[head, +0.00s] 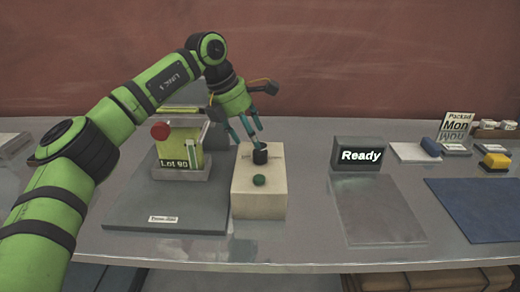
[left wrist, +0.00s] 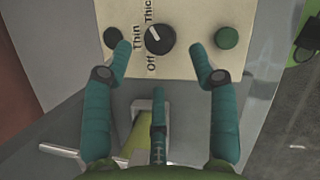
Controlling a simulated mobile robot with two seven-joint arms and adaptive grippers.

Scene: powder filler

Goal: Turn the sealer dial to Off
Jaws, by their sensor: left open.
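The sealer dial (head: 260,153) is a black knob on top of a cream box (head: 258,200). In the left wrist view the dial (left wrist: 160,40) has a white pointer mark slanting to the upper left, and the labels Off, Thin and Thick run along its left side. The mark does not point at Off; it looks to lie between Thin and Thick. My left gripper (head: 249,135) is open just above and behind the dial, its teal fingers (left wrist: 161,50) on either side of it with gaps. I cannot see contact. My right gripper is not in view.
A green button (head: 259,180) sits in front of the dial. A machine with a red knob (head: 160,131) and a "Lot 90" label stands left. A "Ready" display (head: 360,155), a grey plate (head: 378,210) and a blue mat (head: 480,208) lie right.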

